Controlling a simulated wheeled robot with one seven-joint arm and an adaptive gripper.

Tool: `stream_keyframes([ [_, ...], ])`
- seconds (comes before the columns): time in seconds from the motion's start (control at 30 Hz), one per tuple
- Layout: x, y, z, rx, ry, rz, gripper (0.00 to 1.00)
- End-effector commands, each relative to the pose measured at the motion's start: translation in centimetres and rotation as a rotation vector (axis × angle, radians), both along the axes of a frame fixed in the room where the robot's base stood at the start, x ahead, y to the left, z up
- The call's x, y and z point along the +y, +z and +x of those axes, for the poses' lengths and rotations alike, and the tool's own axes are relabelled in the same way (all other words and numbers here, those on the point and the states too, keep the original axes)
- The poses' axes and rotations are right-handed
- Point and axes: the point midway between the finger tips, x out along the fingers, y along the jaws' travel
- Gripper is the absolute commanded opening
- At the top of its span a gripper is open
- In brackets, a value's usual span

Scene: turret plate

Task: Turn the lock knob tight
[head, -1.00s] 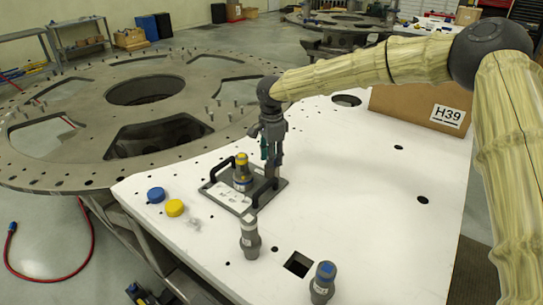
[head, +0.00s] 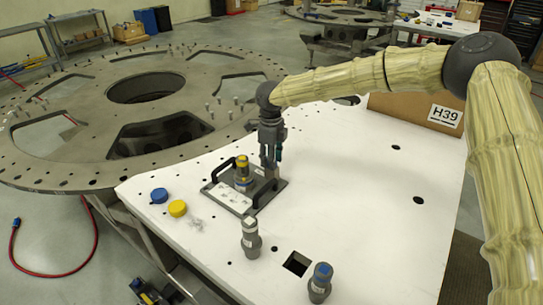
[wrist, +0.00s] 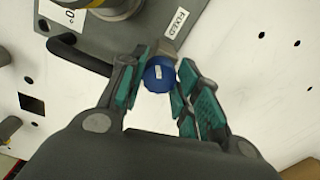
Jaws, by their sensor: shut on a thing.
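The lock knob (wrist: 159,74) is blue with a small white label and shows in the wrist view, at the edge of a grey fixture plate (wrist: 118,38). My gripper (wrist: 163,72) is shut on the knob, with one teal-padded finger on each side of it. In the head view my gripper (head: 271,162) points down at the back right corner of the fixture plate (head: 262,197). The knob is hidden there by the fingers.
A blue cap (head: 159,195) and a yellow cap (head: 177,208) lie left of the plate. Two grey cylinders, one white-topped (head: 251,240) and one blue-topped (head: 320,283), stand in front. A cardboard box (head: 408,105) is at the back right. The white table (head: 350,190) is clear to the right.

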Motion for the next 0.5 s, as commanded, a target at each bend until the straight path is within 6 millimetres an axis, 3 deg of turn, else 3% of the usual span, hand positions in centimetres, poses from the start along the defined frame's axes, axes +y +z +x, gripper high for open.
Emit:
stream_keyframes([
  [0.5,0.14,-0.39,-0.32,0.007,-0.451,-0.003,0.09],
])
